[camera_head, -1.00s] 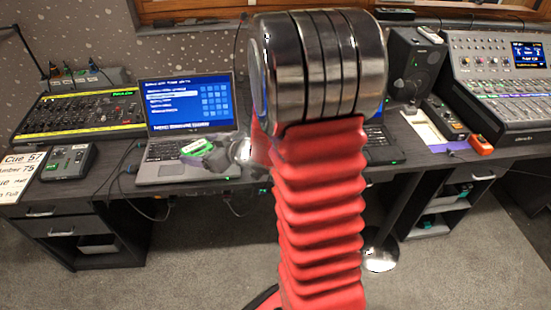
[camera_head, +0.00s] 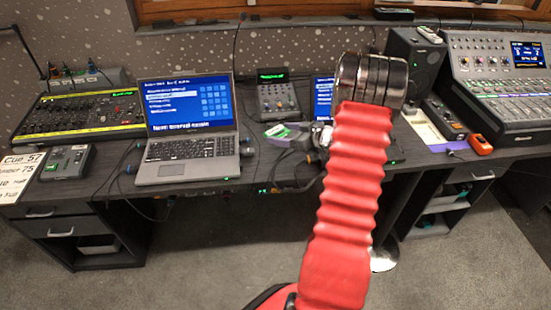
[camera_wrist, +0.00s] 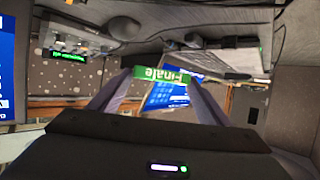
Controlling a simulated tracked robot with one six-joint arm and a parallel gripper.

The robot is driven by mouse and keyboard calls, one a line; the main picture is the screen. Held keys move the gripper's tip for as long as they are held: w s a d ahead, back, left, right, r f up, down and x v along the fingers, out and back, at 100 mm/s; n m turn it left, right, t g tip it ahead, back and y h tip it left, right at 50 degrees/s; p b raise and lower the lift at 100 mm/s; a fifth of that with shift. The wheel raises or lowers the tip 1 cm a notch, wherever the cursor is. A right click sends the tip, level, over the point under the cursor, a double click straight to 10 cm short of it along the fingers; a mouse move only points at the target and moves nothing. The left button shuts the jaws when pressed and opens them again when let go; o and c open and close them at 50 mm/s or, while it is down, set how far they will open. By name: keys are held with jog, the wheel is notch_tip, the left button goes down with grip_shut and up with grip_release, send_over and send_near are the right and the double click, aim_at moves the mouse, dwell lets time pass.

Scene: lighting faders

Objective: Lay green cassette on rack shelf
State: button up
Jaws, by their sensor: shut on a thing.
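The green cassette (camera_head: 277,130) is small with a pale label, and it is held above the middle of the desk. In the wrist view the cassette (camera_wrist: 160,74) shows its green edge with the word "Finale", between the two finger tips. My gripper (camera_head: 293,132) is shut on it; the fingers also show in the wrist view (camera_wrist: 158,84). Open rack shelves (camera_head: 437,208) stand under the right part of the desk, with small teal things on them.
A laptop (camera_head: 185,148) and a lighting console (camera_head: 82,117) are at the left. A small mixer (camera_head: 277,98) stands behind the gripper. A speaker (camera_head: 415,65) and a large mixing console (camera_head: 505,80) are at the right. Cables lie along the desk edge. The floor in front is clear.

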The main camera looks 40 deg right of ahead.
jog(key=shift+a, duration=0.1)
jog(key=shift+w+a, duration=0.15)
jog(key=shift+a, duration=0.1)
jog(key=a+f+n+g+y, duration=0.1)
jog(key=a+n+y, duration=0.1)
jog(key=a, duration=1.1)
jog(key=a+f+n+g+y, duration=0.1)
jog(key=a+n+g+y, duration=0.1)
jog(key=a, duration=1.2)
jog(key=s+a+f+n+g+y, duration=0.1)
jog(key=a+n+y, duration=0.3)
jog(key=a, duration=0.9)
jog(key=shift+a+n+g, duration=0.35)
jog(key=shift+n+g, duration=0.15)
jog(key=shift+g, duration=0.2)
jog(key=shift+f+y, duration=0.1)
jog(key=shift+y, duration=0.2)
